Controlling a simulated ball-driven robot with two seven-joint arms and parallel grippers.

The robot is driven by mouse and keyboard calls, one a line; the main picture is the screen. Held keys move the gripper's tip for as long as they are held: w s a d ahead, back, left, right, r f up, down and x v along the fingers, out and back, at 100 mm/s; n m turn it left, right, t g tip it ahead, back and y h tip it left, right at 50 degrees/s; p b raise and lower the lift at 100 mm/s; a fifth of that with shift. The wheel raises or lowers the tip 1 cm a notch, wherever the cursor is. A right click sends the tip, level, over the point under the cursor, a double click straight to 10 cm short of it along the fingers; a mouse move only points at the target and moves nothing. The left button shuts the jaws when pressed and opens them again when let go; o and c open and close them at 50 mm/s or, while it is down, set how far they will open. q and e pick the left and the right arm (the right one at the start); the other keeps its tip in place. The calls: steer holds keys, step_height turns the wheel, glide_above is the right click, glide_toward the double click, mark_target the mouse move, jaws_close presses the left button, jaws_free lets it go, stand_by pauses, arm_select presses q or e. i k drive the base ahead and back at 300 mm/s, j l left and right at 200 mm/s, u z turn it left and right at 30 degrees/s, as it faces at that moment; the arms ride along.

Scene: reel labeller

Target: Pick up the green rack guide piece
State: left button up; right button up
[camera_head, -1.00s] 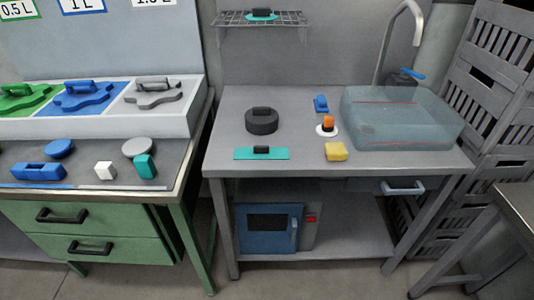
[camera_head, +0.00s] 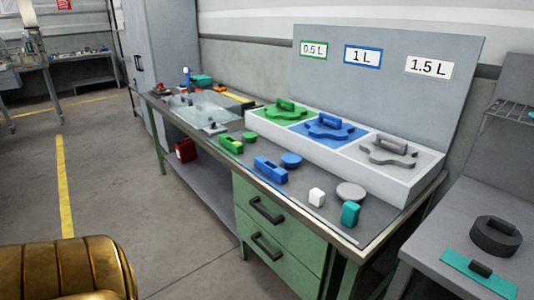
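A green guide piece (camera_head: 279,114) with a raised handle lies in the left compartment of a sloped white-edged rack (camera_head: 398,189), under the 0.5 L label. A blue guide piece (camera_head: 329,127) lies in the middle compartment and a grey one (camera_head: 388,151) in the right compartment. A second green item (camera_head: 227,142), a block with some yellow on it, lies on the bench in front of the rack. Neither of my grippers is in view.
Blue, white, grey and teal items, among them a teal block (camera_head: 350,213), lie along the bench's front edge. A clear tub (camera_head: 205,110) stands at its far end. A ribbed golden-brown thing (camera_head: 65,268) fills the lower left corner. Open floor (camera_head: 120,180) lies left of the bench.

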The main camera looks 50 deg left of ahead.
mark_target(236, 146)
steer(key=u, duration=2.4)
steer(key=i+u, duration=0.5)
steer(key=i, duration=3.65)
steer(key=i+z, duration=0.8)
steer(key=i+j+z, duration=0.2)
steer(key=z, duration=0.2)
steer(key=i+j+z, duration=0.4)
steer(key=z, duration=3)
